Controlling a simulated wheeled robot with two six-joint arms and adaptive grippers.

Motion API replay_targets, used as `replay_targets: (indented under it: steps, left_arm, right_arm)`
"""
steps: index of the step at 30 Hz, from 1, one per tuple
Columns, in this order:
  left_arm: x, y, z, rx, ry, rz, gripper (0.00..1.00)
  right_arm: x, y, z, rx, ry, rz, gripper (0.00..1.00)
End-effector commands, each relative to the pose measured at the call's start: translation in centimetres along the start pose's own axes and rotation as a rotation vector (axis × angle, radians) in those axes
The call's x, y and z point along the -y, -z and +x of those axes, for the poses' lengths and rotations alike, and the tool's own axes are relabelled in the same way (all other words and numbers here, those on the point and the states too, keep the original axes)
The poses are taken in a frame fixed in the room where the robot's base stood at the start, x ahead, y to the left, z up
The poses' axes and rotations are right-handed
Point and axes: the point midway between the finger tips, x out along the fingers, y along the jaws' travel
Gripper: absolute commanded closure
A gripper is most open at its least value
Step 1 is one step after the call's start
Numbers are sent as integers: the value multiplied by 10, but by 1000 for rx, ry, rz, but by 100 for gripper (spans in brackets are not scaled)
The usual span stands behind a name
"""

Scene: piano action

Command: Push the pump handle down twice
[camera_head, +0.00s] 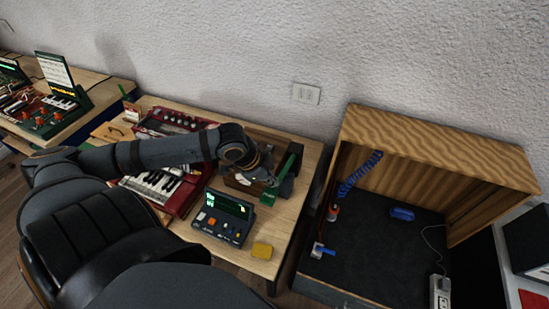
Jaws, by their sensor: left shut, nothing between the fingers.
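A wooden block-like device (262,136) with green parts stands at the back right corner of the near table; it looks like the pump. A long green bar (291,158) slopes along its right side, with a green piece (268,196) at its lower front. I cannot tell which green part is the handle. My left arm reaches across from the left, and my left gripper (276,178) is shut and empty, pointing down at the device beside the green bar. The arm hides much of the device, and contact is unclear. My right gripper is not in view.
A red keyboard instrument (184,196) lies left of the device. An open wooden cabinet (435,145) stands to the right, past a gap. The white wall is behind.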

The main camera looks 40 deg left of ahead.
Motion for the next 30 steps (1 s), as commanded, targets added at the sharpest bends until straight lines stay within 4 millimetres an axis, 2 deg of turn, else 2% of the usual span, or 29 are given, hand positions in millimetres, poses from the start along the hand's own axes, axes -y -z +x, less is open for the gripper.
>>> replay_targets:
  steps: [30]
  left_arm:
    - [-7,-7,9,2,-2,-1,100]
  right_arm:
    - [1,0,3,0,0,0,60]
